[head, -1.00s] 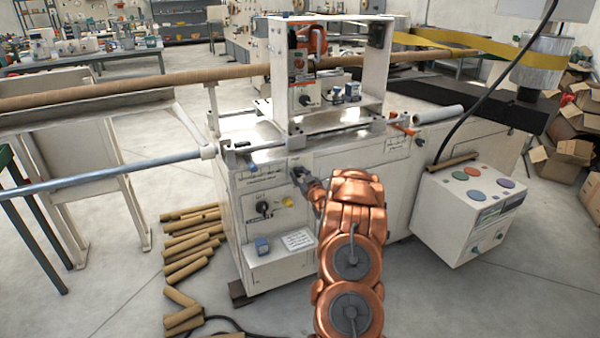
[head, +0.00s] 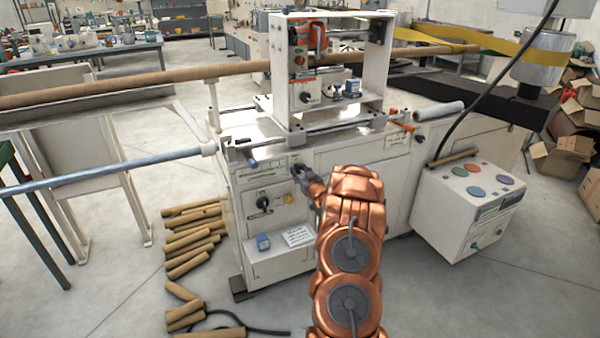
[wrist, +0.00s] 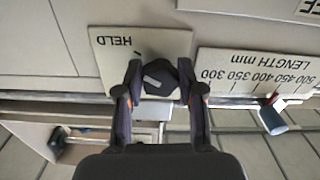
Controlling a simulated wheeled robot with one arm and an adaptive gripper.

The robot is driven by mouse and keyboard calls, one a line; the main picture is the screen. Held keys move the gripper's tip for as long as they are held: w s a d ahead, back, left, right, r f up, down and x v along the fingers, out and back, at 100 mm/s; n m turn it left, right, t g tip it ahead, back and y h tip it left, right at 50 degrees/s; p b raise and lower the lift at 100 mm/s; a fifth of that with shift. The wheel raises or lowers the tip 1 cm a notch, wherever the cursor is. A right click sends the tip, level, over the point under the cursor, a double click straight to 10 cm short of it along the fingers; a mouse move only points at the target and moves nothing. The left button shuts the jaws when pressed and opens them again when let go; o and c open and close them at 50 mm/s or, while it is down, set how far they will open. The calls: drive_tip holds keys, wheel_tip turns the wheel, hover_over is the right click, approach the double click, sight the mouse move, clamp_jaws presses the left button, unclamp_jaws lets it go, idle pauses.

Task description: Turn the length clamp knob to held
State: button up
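The dark length clamp knob (wrist: 158,77) sits on a pale plate (wrist: 110,45) in the wrist view, with a light stripe on its face. The word HELD and a short tick show upside down on the plate, up and left of the knob. The stripe does not clearly line up with the tick. My gripper (wrist: 160,68) has one finger on each side of the knob. The fingertips are very close to its sides; I cannot tell whether both press on it. In the head view my gripper (head: 305,178) is at the machine's front, and the knob is hidden there.
A length scale plate (wrist: 255,72) with a blue-tipped pointer (wrist: 272,120) lies right of the knob. The winder cabinet (head: 350,160) carries another black knob (head: 263,202) lower left. Cardboard tubes (head: 190,240) lie on the floor at left. A button console (head: 470,205) stands at right.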

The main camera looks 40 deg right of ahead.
drive_tip(key=o, duration=0.4)
drive_tip(key=shift+v, duration=6)
